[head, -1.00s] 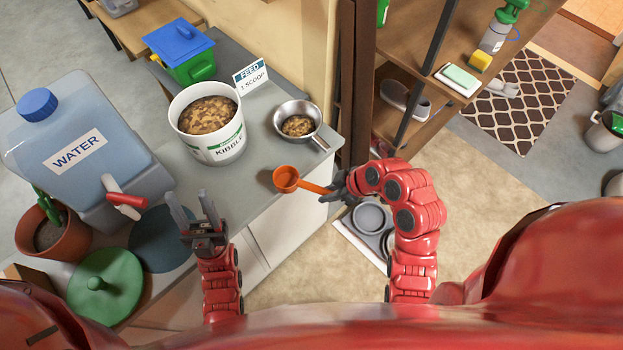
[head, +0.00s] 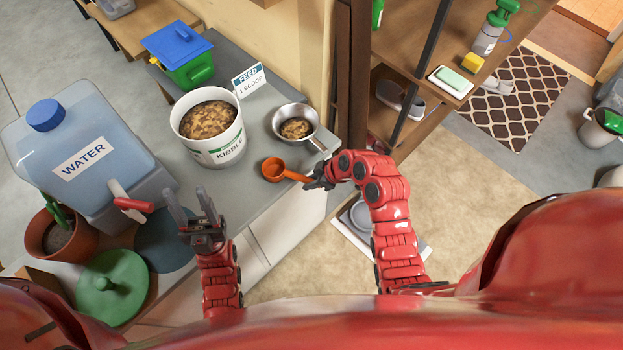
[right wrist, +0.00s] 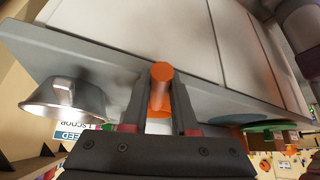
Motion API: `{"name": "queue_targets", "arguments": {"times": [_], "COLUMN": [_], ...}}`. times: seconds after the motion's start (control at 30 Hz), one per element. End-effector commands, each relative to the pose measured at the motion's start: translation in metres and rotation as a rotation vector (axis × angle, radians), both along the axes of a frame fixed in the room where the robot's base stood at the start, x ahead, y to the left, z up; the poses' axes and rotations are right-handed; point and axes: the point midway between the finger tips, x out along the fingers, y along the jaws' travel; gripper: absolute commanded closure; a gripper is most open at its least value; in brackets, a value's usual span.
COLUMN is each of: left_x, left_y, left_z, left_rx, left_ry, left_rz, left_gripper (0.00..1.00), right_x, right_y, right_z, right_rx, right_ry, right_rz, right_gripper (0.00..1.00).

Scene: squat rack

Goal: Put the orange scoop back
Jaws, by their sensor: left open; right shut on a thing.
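The orange scoop (head: 275,170) is held by its handle in my right gripper (head: 312,180), near the counter's front edge. Its cup points left, towards the kibble bucket. In the right wrist view the orange handle (right wrist: 161,85) sits between the two fingers of the right gripper (right wrist: 160,110). The white kibble bucket (head: 222,153) stands open on the grey counter, full of brown kibble. A metal bowl (head: 283,122) with kibble in it stands right of the bucket. My left gripper (head: 200,212) is open and empty, in front of the bucket.
A water tank (head: 75,120) with a red tap stands at the left. A green lid (head: 110,280) lies at the front left. A feed sign (head: 250,80) and a green bin with a blue lid (head: 180,55) stand behind. Shelves rise at the right.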

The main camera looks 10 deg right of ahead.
Motion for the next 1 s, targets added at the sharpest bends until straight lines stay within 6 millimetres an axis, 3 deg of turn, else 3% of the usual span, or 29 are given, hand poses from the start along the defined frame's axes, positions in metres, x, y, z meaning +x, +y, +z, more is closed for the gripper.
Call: {"name": "queue_targets", "arguments": {"times": [0.17, 0.2, 0.37, 0.77, 1.0], "left_x": [0.000, 0.000, 0.000, 0.000, 0.000], "left_y": [0.000, 0.000, 0.000, 0.000, 0.000], "left_z": [-0.005, -0.004, -0.003, -0.002, -0.017], "left_rx": [0.000, 0.000, 0.000, 0.000, 0.000], "left_ry": [0.000, 0.000, 0.000, 0.000, 0.000], "left_rz": [0.000, 0.000, 0.000, 0.000, 0.000], "left_gripper": [0.50, 0.50, 0.50, 0.50, 0.50], "right_x": [0.000, 0.000, 0.000, 0.000, -0.010], "right_y": [0.000, 0.000, 0.000, -0.002, -0.020], "right_z": [-0.004, -0.003, -0.002, 0.003, 0.034], "right_rx": [0.000, 0.000, 0.000, 0.001, 0.002], "right_ry": [-0.001, -0.001, -0.001, -0.004, -0.008], "right_rz": [-0.001, -0.001, -0.001, -0.002, -0.004], "right_gripper": [1.00, 0.70, 0.44, 0.44, 0.44]}}
